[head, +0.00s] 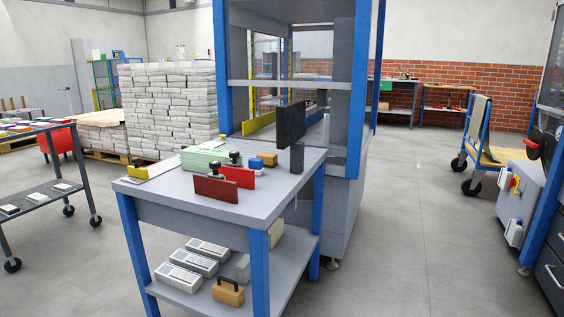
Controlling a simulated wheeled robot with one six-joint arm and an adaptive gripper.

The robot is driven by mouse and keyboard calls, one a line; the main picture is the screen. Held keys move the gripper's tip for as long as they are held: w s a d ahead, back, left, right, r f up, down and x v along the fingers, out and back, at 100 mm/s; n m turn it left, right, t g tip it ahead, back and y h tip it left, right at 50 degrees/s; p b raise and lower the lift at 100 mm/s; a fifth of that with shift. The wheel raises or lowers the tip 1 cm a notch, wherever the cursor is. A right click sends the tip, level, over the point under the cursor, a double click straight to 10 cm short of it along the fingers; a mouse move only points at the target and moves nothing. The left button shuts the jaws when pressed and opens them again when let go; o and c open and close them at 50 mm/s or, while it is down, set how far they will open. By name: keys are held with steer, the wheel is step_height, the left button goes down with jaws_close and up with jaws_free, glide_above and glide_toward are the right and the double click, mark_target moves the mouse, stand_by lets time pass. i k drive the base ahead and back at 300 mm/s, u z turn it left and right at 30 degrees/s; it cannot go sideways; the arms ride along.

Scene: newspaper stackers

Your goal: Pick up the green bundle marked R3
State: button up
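A pale green bundle (205,158) lies on the grey table with blue legs (262,204), toward its back left. Dark-knobbed stamps stand just in front of it and hide part of it. No R3 mark can be read on it from here. My gripper is not in view.
Red plates (215,190), a tan block (267,159) and a dark screen (291,124) stand on the table. White bundles (194,262) lie on its lower shelf. A grey cart (36,198) is left, a machine cabinet (526,205) right. Open floor (430,230) lies between table and cabinet.

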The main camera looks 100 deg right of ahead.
mark_target(194, 159)
steer(key=z, duration=1.15)
steer(key=i, duration=2.15)
steer(key=z, duration=2.4)
